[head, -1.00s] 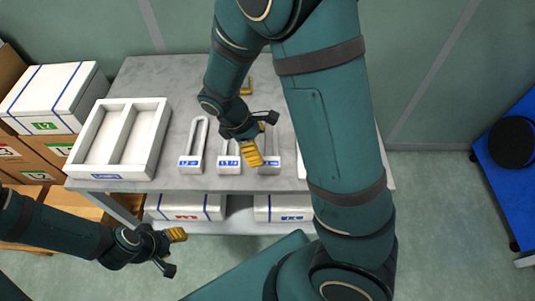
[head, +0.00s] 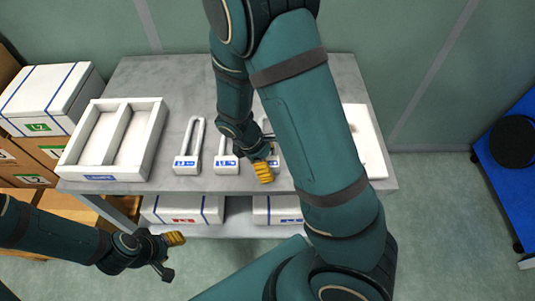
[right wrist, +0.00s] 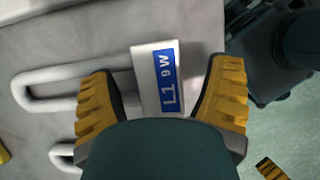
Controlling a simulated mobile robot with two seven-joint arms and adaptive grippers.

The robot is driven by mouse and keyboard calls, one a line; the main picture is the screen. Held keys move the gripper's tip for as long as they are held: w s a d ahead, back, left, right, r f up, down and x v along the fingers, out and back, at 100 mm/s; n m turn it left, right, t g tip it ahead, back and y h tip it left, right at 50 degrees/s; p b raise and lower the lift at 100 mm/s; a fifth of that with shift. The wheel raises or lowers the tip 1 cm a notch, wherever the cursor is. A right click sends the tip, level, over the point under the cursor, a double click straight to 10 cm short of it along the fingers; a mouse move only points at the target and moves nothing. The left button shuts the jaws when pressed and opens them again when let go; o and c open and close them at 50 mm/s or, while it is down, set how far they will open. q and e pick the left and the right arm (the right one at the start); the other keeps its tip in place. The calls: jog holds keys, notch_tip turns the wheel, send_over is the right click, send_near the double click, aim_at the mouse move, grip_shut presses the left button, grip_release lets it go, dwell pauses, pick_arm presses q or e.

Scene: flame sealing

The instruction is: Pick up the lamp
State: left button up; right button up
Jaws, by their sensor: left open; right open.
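In the head view, the left lamp (head: 187,164) and the middle lamp (head: 226,167) show, and the right lamp (head: 277,161) is largely hidden by my right arm. My right gripper (head: 266,157) is open at the right lamp. In the right wrist view, the lamp's base (right wrist: 146,82), labelled "L1 9 W", lies between the two yellow fingers with gaps at both sides. Its tube (right wrist: 30,85) points left. My left gripper (head: 174,257) is open and empty, in front of the table.
A white two-compartment tray (head: 152,150) is at the table's left. A white object (head: 368,150) is at the right, partly behind my arm. White boxes (head: 180,209) sit on the shelf below. Cartons and a white box (head: 45,100) stand at far left.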

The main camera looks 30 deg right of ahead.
grip_shut()
